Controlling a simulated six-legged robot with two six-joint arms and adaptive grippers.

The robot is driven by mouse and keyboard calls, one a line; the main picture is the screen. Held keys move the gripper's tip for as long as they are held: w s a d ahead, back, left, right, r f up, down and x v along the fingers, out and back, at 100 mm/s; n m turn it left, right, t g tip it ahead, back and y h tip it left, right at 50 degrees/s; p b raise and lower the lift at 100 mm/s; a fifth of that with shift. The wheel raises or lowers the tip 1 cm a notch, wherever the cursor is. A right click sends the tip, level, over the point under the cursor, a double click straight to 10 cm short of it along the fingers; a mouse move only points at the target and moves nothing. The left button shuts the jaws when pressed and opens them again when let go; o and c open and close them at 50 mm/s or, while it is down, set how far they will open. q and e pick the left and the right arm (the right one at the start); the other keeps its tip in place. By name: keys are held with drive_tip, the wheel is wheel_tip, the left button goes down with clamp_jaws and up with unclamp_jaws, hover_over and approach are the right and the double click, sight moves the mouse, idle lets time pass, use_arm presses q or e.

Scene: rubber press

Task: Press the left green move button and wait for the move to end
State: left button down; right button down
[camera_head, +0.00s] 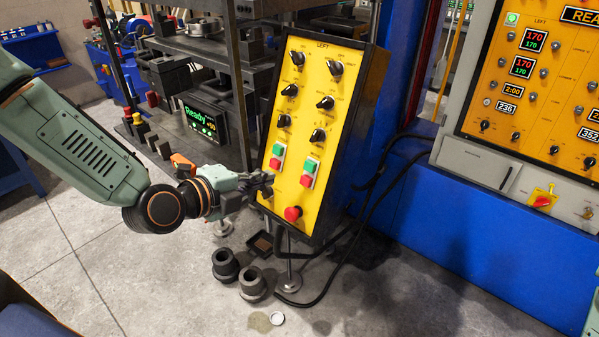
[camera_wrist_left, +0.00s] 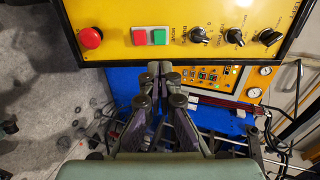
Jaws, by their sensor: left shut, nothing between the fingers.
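The yellow control panel (camera_head: 291,120) marked LEFT stands tilted in the head view. Its left green button (camera_head: 277,149) sits above a red one (camera_head: 274,163). A second green button (camera_head: 309,166) is to the right. My left gripper (camera_head: 268,181) is shut and empty, just below the left pair in the picture; I cannot tell whether it touches the panel. The left wrist view shows the shut fingertips (camera_wrist_left: 160,68) and one green button (camera_wrist_left: 158,37) beside a red one, in line with the red mushroom button. The left pair is not seen there. My right gripper is out of view.
The red mushroom button (camera_head: 292,213) is low on the panel. Black knobs fill its upper part. A screen reading Ready (camera_head: 203,120) is on the press behind my left arm. Black cables hang right of the panel. Dark round parts (camera_head: 226,265) stand on the floor below.

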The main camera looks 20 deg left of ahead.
sight(308, 167)
use_arm(q)
drive_tip(key=shift+b+x, duration=0.45)
drive_tip(key=shift+x, duration=5.6)
